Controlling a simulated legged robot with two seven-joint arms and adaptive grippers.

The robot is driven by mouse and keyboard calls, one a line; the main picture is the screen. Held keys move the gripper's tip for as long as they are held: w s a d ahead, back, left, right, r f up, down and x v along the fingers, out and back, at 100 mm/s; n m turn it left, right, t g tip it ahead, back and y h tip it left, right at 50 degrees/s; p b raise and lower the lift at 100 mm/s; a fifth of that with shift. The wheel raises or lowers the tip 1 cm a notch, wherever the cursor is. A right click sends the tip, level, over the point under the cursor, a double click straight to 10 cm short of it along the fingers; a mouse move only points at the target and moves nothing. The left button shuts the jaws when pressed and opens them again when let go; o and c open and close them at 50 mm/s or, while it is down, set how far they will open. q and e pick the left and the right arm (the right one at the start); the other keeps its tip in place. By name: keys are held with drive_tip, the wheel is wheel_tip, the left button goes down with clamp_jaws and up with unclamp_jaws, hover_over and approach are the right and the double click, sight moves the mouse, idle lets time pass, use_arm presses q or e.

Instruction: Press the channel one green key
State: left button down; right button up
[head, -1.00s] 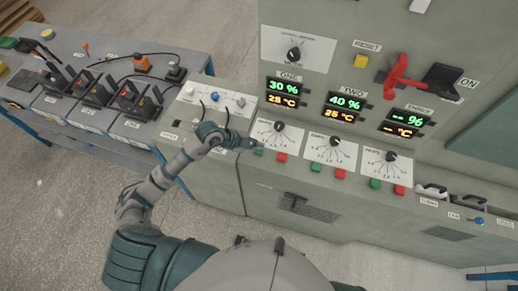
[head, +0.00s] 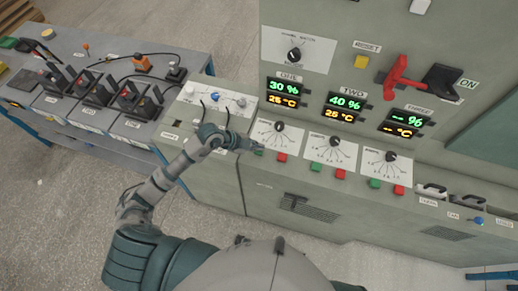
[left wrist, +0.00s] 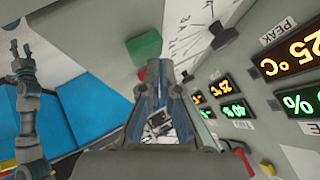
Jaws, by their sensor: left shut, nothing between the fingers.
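The channel one green key (head: 259,152) sits at the front edge of the control desk, below the left dial plate and left of a red key (head: 282,158). My left gripper (head: 249,146) is shut and empty, its tip close to the green key in the head view. In the left wrist view the green key (left wrist: 145,47) shows large, just above and left of the shut fingertips (left wrist: 163,65); I cannot tell whether they touch. A red key (left wrist: 142,74) shows partly behind the fingers. My right gripper (left wrist: 21,50) appears at the left of the wrist view, small, its fingers apart.
Dial plates for channel two (head: 331,148) and three (head: 386,164), with their own keys, lie to the right. The displays (head: 284,92) stand above. A red lever handle (head: 402,80) juts out at upper right. A bench with battery units (head: 97,93) is at left.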

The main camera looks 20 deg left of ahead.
use_arm(q)
drive_tip(key=shift+f, duration=0.4)
idle(0.5)
drive_tip(key=shift+r+p, duration=0.85)
drive_tip(key=shift+p, duration=0.2)
wheel_tip(320, 180, up, 5)
drive_tip(key=p, duration=0.5)
drive_tip(key=shift+r+p, duration=0.1)
drive_tip(key=shift+p, duration=0.2)
